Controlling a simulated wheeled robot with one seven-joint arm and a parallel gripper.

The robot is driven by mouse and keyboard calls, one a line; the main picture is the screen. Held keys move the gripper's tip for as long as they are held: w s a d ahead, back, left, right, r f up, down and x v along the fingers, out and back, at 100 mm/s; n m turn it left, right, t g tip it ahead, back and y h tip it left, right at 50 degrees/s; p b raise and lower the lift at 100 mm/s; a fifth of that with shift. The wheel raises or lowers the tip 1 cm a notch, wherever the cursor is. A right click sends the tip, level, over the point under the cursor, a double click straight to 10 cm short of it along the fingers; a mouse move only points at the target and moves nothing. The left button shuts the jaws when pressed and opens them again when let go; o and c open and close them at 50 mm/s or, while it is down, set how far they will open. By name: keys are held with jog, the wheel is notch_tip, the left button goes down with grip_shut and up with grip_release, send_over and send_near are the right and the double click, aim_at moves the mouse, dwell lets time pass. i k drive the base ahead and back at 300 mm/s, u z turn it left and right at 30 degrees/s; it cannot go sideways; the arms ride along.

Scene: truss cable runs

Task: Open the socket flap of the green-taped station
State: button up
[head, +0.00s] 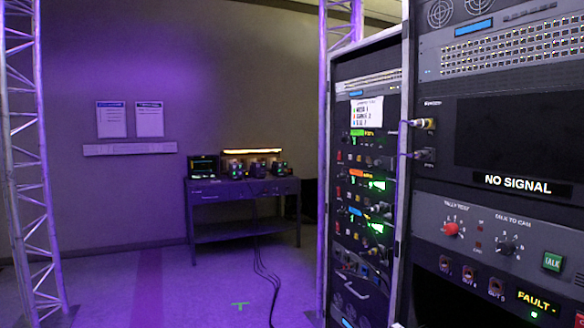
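My gripper is not in view. No socket flap can be made out. In the rack (398,70) right of centre, a module with a green strip (358,132) sits above one with an orange strip (356,173) and one with a blue strip (355,211). Small connectors and red parts show on their panels, too small to tell apart. A green T-shaped tape mark (240,305) lies on the floor left of the rack. I cannot tell which of these marks the green-taped station.
A nearer rack with a "NO SIGNAL" screen (518,185) fills the right side. A dark bench (243,187) with devices stands at the back wall, cables (259,262) trailing to the floor. A truss column (30,150) stands at left. Floor (190,285) between is mostly clear.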

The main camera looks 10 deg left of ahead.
aim_at(384, 162)
jog(key=u, duration=0.4)
jog(key=i, duration=1.75)
jog(key=u, duration=0.45)
